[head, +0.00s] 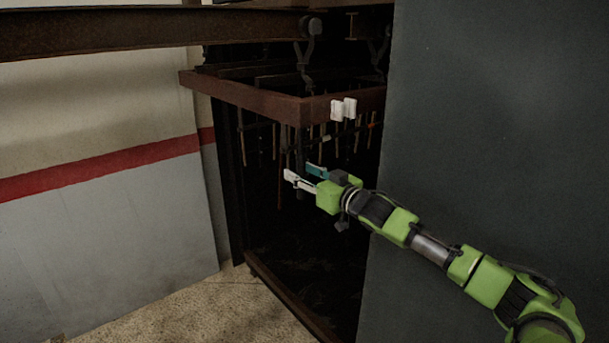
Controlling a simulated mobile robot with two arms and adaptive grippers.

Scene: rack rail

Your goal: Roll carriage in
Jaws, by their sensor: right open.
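The carriage is a rust-brown rectangular frame (250,97) hanging by hooked hangers below an overhead rail (150,32). Its near corner juts toward me, and its far part is in the dark opening of a chamber. Rods and thin strips hang beneath it, some with light or orange parts. My right gripper (303,174) is open, with one white and one teal finger. In the picture it is below the frame's corner, in front of the hanging rods; contact cannot be told. My left gripper is out of view.
A large dark grey panel (490,130) fills the right side, behind my right arm. A pale wall with a red stripe (100,169) stands at left. A rusty sill edge (283,292) runs along the chamber floor. The speckled floor (200,315) at lower left is clear.

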